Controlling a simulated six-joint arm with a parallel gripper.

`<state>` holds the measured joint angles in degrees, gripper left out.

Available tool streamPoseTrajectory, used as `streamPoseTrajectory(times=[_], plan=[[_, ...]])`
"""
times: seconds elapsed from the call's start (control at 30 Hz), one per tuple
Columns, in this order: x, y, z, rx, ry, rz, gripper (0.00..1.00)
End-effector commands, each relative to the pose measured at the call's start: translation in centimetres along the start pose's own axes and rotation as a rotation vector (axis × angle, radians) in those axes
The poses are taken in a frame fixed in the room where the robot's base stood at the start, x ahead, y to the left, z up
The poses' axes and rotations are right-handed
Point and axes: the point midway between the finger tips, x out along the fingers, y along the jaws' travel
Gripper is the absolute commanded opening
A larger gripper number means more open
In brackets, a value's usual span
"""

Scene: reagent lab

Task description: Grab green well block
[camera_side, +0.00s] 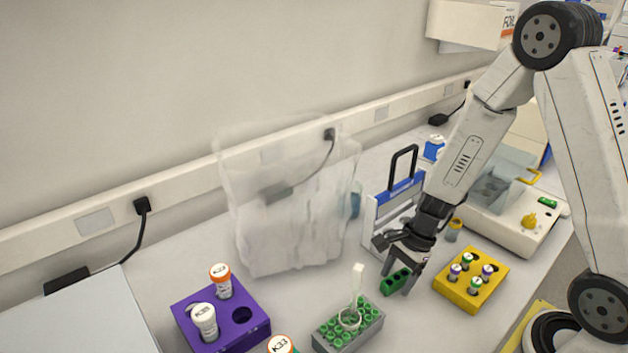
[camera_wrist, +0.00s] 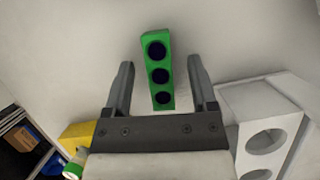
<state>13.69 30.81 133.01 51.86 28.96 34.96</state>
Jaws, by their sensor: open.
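The green well block (camera_side: 397,280) is a small green bar on the white bench, below my gripper in the side view. In the wrist view the green well block (camera_wrist: 156,68) shows three dark round wells in a row. My gripper (camera_side: 398,272) is open and points down over the block. In the wrist view my gripper (camera_wrist: 163,80) has one finger on each side of the block, with a visible gap on both sides. The block extends out beyond the fingertips in that view. I cannot tell how far the fingertips are above the bench.
A grey rack of green-capped tubes (camera_side: 334,333) stands left of the block, and a yellow rack with vials (camera_side: 489,296) stands right. A purple rack (camera_side: 258,331) is further left. A blue-and-white stand with a black handle (camera_side: 379,214) is close behind my gripper.

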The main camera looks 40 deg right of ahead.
Motion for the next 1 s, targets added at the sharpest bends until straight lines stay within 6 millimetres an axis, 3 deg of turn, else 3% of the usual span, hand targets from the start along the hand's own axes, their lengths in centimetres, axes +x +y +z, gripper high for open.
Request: streamPoseTrajectory(times=[0.57,0.6,0.8,0.83,1.0], plan=[[0.33,-0.02,-0.02,0.0,0.001,-0.001,0.74],[0.32,-0.02,-0.02,0.0,0.001,-0.001,0.7],[0.32,-0.02,-0.02,0.0,0.001,-0.001,0.07],[0.32,-0.02,-0.02,0.0,0.001,-0.001,0.0],[0.32,-0.02,-0.01,0.0,0.001,-0.001,0.0]])
